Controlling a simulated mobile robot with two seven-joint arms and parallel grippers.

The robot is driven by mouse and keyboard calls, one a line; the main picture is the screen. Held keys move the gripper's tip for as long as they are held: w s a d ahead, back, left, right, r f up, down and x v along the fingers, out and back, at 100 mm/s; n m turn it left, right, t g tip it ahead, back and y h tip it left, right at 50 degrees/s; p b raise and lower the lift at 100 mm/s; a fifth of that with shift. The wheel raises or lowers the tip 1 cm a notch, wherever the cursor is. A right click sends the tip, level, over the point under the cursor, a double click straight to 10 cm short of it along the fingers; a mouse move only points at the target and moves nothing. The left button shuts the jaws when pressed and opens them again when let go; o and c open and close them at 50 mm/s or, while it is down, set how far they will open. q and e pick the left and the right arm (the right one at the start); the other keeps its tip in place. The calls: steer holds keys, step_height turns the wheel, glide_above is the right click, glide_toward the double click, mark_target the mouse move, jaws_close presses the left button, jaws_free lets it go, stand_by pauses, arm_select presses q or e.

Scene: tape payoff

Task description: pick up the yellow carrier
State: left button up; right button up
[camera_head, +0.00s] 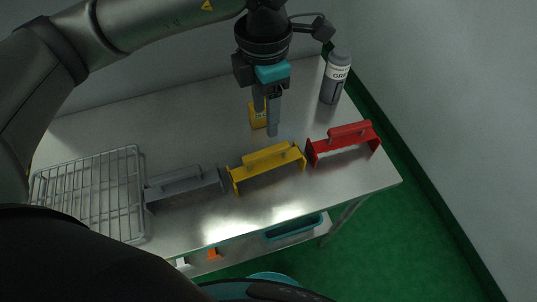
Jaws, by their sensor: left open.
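The yellow carrier (268,168) stands on the metal table, between a grey carrier (184,189) on its left and a red carrier (343,142) on its right. It has a raised bar handle along its top. My left gripper (267,122) hangs fingers-down above the table, behind the yellow carrier in the picture. It is open with nothing between its fingers, and apart from the carrier. My right gripper is not seen.
A wire rack (92,196) lies at the table's left. A grey bottle (335,79) stands at the back right corner. A small yellow object (257,113) is partly hidden behind my left fingers. A teal tray (293,227) sits on the lower shelf.

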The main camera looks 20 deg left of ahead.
arm_select(q)
glide_above(267, 163)
steer(key=f, duration=0.9)
steer(key=shift+w+a+f+b, duration=0.15)
steer(key=shift+a+f+b, duration=0.05)
steer(key=shift+f+b, duration=0.1)
steer(key=shift+s+d+f, duration=0.1)
steer(key=shift+f, duration=1.25)
steer(key=shift+s+d+f, duration=0.1)
steer(key=shift+f, duration=1.2)
steer(key=shift+c, duration=0.3)
jaws_close()
steer(key=shift+r, duration=0.1)
